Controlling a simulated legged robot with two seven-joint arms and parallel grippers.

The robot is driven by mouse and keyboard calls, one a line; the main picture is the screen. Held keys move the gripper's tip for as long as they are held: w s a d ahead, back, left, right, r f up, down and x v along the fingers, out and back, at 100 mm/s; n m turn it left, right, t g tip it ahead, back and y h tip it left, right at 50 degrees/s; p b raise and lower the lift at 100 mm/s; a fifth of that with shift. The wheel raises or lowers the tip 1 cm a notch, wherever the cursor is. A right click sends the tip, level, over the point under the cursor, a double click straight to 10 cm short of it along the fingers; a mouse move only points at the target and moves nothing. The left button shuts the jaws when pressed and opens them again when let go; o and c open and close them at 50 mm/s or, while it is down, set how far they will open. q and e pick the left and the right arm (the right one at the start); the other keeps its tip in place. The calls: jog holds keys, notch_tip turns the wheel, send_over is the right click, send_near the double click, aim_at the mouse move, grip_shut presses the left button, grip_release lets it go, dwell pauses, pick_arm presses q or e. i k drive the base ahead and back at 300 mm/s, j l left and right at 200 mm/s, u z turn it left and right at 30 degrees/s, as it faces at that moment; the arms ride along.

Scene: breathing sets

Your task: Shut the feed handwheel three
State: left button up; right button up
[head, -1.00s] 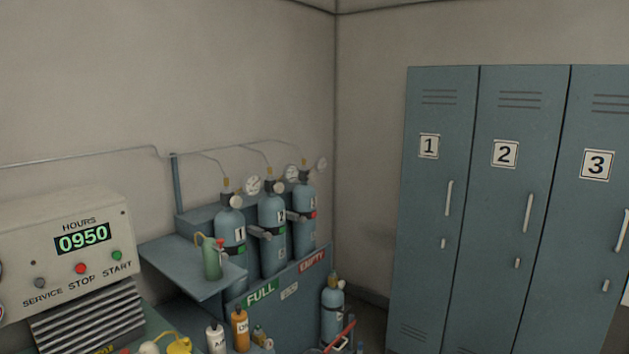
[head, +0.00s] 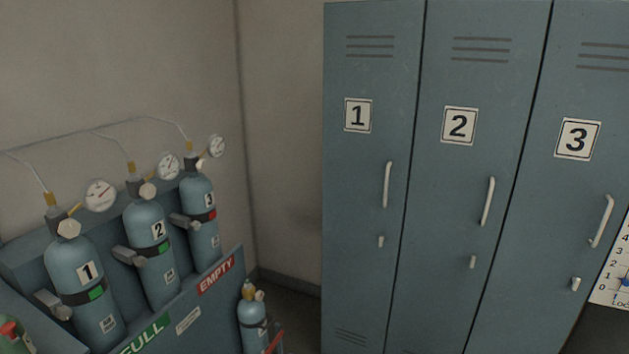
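Three blue-grey cylinders stand in a rack at the left of the head view: cylinder 1 (head: 75,285), cylinder 2 (head: 152,250) and cylinder 3 (head: 201,225). Each has a pale handwheel at its neck; handwheel one (head: 69,229) and handwheel two (head: 148,190) show clearly. Handwheel three (head: 200,164) is small and partly seen at the top of cylinder 3. I cannot tell from here whether any handwheel is open or shut. Neither of my grippers is in view.
Pressure gauges (head: 168,166) sit behind the cylinders. The rack front carries an EMPTY sign (head: 216,274) and a FULL sign (head: 146,334). A small cylinder (head: 252,318) stands right of the rack. Lockers 1 (head: 357,250), 2 and 3 fill the right side, doors shut.

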aim_at(202, 166)
jog(key=i+z, duration=0.3)
jog(key=i, duration=1.05)
jog(key=i+u, duration=0.25)
jog(key=u, duration=0.15)
jog(key=i+u, duration=0.35)
jog(key=i+l+u, duration=0.1)
jog(key=u, duration=0.3)
